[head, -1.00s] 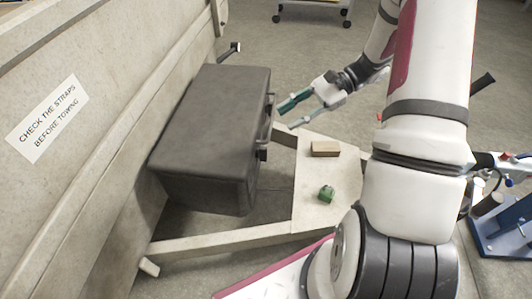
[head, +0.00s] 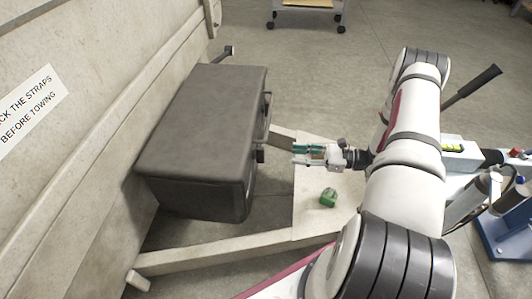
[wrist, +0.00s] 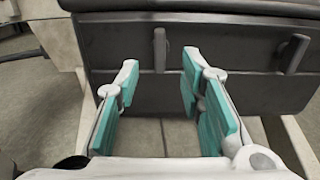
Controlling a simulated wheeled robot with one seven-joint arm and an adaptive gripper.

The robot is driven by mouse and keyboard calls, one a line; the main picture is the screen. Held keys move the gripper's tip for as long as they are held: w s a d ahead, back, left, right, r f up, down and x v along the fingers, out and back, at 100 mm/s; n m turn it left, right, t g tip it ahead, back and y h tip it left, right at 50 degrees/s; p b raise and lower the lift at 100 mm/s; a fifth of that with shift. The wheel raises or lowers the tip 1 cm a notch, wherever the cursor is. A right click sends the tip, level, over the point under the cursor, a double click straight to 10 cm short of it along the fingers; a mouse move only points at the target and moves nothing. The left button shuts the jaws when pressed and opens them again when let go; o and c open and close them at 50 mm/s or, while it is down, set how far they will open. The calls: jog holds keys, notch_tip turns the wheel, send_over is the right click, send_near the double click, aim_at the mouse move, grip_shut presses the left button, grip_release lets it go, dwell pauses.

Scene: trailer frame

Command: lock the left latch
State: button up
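The dark grey toolbox (head: 200,115) sits on the trailer frame, its lid down. It fills the upper part of the wrist view (wrist: 225,85). Two upright dark latches show on its front: the left latch (wrist: 160,50) and the right latch (wrist: 293,55), which leans a little. In the head view the left latch (head: 260,153) is the nearer one. My gripper (head: 297,154) is open and empty, facing the toolbox front. In the wrist view the left latch lies between and beyond the fingertips (wrist: 157,72), with a gap and no visible contact.
A green object (head: 328,197) lies on the pale frame plate (head: 310,215) below my gripper. A wall with a strap warning label (head: 28,105) stands behind the toolbox. A wheeled cart (head: 308,5) is at the back.

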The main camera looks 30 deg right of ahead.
aim_at(259, 155)
jog(key=b+x, duration=0.1)
jog(key=x, duration=1)
jog(key=shift+w, duration=0.1)
grip_shut()
